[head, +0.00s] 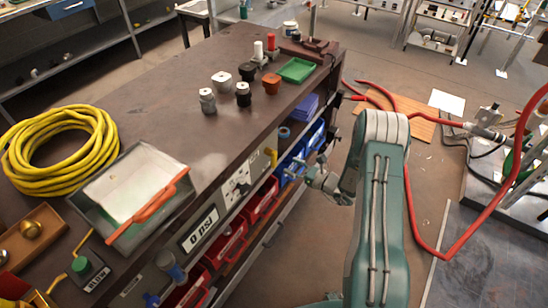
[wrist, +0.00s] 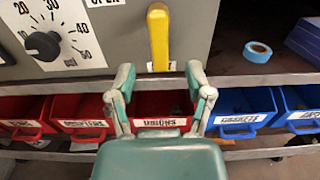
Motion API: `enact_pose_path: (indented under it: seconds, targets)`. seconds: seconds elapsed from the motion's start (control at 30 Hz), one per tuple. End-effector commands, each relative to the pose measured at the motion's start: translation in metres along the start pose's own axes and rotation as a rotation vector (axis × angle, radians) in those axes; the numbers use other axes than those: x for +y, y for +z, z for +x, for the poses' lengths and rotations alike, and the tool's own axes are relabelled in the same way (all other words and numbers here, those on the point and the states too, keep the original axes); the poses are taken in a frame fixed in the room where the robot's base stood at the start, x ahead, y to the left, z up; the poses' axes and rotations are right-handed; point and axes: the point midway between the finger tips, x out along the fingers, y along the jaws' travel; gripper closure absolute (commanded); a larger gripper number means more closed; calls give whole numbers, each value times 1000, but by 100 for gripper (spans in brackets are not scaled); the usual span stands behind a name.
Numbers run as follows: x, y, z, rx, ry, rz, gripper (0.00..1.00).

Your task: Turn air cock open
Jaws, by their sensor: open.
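The air cock shows as a yellow lever (wrist: 158,38) upright on the front of a grey panel in the wrist view. In the head view a small yellow part (head: 270,157) shows at the right end of the panel. My gripper (wrist: 161,76) is open and empty, its two fingers spread left and right just below the lever and apart from it in the picture. In the head view my gripper (head: 299,170) is beside the bench front, to the right of the yellow part. A partly cut-off label (wrist: 103,3) sits at the upper left of the lever.
A black knob (wrist: 42,45) with a numbered dial is left of the lever. Red bins (wrist: 85,116) and blue bins (wrist: 238,110) sit under the shelf edge. Blue tape (wrist: 257,51) lies at right. Red hoses (head: 437,253) run right of my arm.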

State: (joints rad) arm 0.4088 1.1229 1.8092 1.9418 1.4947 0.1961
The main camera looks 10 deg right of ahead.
Motion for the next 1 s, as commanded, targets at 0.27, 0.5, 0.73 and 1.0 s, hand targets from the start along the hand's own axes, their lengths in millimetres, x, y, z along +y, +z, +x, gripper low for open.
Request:
enact_pose_path:
  seconds: [0.27, 0.5, 0.73, 1.0]
  targets:
    - [1, 0, 52, -1, 4, -2, 34]
    - [1, 0, 74, 0, 3, -2, 34]
    - [1, 0, 76, 1, 2, -1, 34]
    - [0, 0, 76, 1, 1, -2, 100]
